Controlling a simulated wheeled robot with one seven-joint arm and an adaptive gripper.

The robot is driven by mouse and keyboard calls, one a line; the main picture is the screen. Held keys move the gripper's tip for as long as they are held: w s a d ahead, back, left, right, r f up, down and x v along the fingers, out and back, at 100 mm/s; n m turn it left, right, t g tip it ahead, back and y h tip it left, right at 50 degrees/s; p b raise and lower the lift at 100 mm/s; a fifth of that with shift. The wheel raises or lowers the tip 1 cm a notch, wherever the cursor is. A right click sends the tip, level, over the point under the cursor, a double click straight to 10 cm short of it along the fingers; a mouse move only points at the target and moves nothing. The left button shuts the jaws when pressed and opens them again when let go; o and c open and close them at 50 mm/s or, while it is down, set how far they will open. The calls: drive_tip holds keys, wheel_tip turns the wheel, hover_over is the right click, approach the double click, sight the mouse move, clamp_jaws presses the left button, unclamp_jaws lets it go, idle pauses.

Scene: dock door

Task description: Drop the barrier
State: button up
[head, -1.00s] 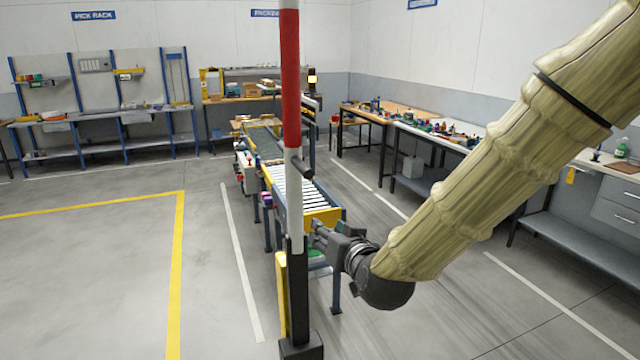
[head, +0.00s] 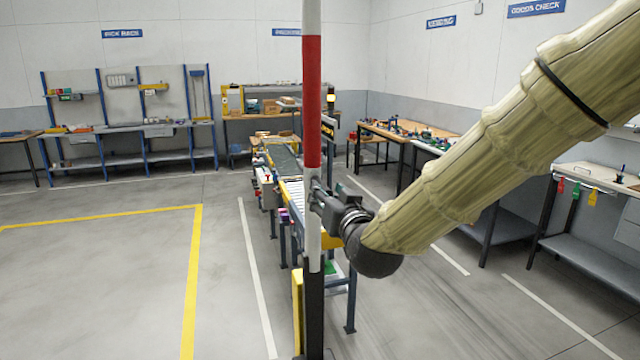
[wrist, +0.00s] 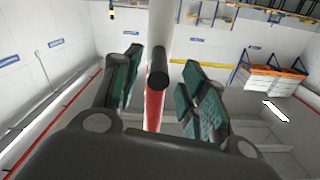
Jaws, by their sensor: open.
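The barrier is a red and white pole (head: 312,100) standing upright on a dark post (head: 314,300) in the head view. A short dark handle (wrist: 157,68) sticks out from the pole toward the wrist camera. My gripper (head: 318,197) is at the pole's lower white part, and it hides the handle in the head view. In the wrist view my gripper (wrist: 160,72) is open, with one green-padded finger on each side of the handle. The pole (wrist: 153,108) runs behind the handle. I cannot tell whether either finger touches it.
A roller conveyor (head: 291,190) stands behind the post. Benches with small items (head: 425,140) line the right side, and a blue-framed rack (head: 120,127) stands at the back left. The floor at the left (head: 100,270) is clear, with yellow and white lines.

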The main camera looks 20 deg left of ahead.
drive_tip(key=shift+p+x, duration=0.6)
drive_tip(key=shift+x, duration=1.25)
drive_tip(key=shift+d, duration=0.1)
